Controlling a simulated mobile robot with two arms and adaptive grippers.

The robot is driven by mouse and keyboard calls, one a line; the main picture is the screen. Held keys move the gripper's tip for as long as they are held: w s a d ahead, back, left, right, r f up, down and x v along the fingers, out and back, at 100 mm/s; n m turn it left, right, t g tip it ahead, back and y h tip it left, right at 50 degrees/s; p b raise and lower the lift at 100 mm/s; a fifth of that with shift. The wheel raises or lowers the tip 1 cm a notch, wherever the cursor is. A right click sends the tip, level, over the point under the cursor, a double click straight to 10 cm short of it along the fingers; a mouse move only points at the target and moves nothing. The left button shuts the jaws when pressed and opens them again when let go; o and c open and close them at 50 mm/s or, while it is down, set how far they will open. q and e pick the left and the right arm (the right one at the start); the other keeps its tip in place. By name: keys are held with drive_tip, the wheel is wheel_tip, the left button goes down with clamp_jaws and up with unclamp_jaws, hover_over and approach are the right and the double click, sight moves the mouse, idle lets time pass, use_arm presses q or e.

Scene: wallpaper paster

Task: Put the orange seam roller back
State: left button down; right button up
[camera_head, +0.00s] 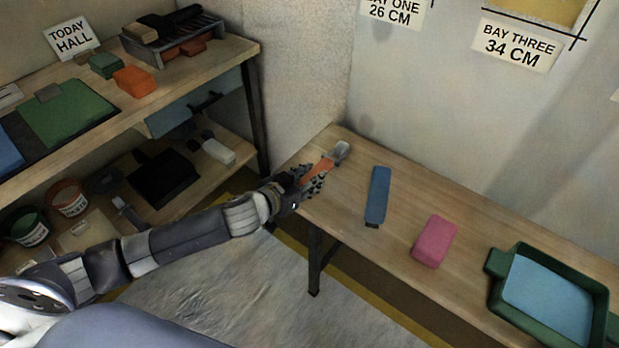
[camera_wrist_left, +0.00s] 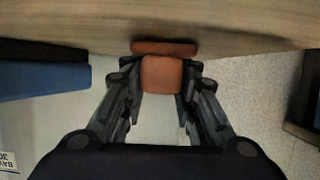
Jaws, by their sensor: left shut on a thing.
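The orange seam roller (camera_head: 322,166) has an orange handle and a grey head (camera_head: 342,150). It is at the left end of the right-hand bench (camera_head: 330,208), with its head pointing away from my arm. My left gripper (camera_head: 305,180) is shut on its handle. In the left wrist view the orange handle end (camera_wrist_left: 162,75) sits between the two fingers of the gripper (camera_wrist_left: 162,88). I cannot tell whether the roller touches the bench top. My right gripper is not in view.
On the bench lie a blue flat tool (camera_head: 377,196), a pink block (camera_head: 435,241) and a green tray (camera_head: 495,300) with a light blue inside. The left shelf (camera_head: 205,82) holds green and orange blocks, a dark rack and a "TODAY HALL" sign (camera_head: 71,38). Bench space around the roller is clear.

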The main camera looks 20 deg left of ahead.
use_arm(q)
drive_tip(key=shift+f, duration=0.15)
drive_tip(key=c, duration=1.6)
unclamp_jaws()
drive_tip(key=o, duration=0.4)
drive_tip(key=shift+c, duration=0.2)
